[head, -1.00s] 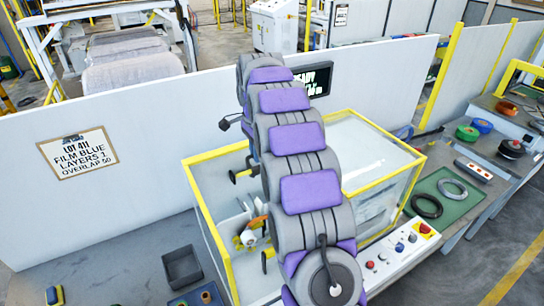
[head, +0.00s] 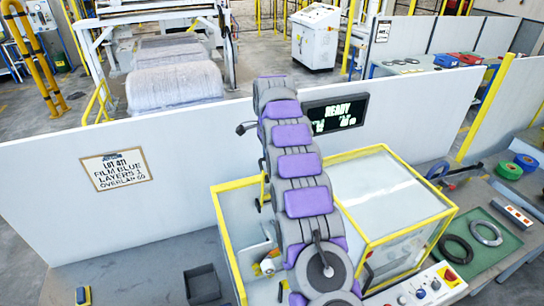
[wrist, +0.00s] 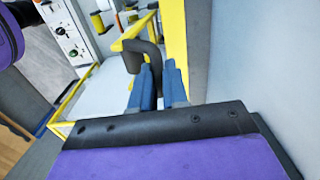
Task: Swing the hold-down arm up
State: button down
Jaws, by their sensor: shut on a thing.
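In the wrist view, a dark curved bar (wrist: 152,57) joins a yellow arm (wrist: 137,33), which looks like the hold-down arm. My gripper (wrist: 158,82) has two blue fingers at the bar's near end, shut on the dark bar. The exact contact is partly hidden by the fingers. In the head view my own grey and purple arm reaches over the yellow-framed wrapping enclosure (head: 397,238) and hides the gripper and the hold-down arm.
The control panel (head: 425,290) is at the front right. Coils (head: 456,249) lie on a green mat (head: 500,236) at right. A dark bin (head: 202,285) sits at lower left.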

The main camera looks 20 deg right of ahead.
jog(key=shift+w+a+f+p, duration=0.1)
jog(key=shift+w+f+p, duration=0.25)
jog(key=shift+f+p, duration=0.35)
jog(key=shift+s+a, duration=0.1)
jog(key=shift+a, duration=0.05)
jog(key=c, duration=1.5)
grip_release()
jog(key=shift+f, duration=0.2)
jog(key=shift+o, duration=0.8)
jog(key=shift+w+f, duration=0.3)
jog(key=shift+w, duration=0.55)
jog(key=shift+o, duration=1.2)
jog(key=shift+w+r, duration=0.2)
jog(key=shift+w, duration=0.1)
jog(key=shift+d+r+p, duration=0.2)
jog(key=shift+r+p, duration=0.1)
jog(key=shift+r, duration=0.35)
jog(key=shift+c, duration=0.3)
jog(key=shift+r, duration=0.2)
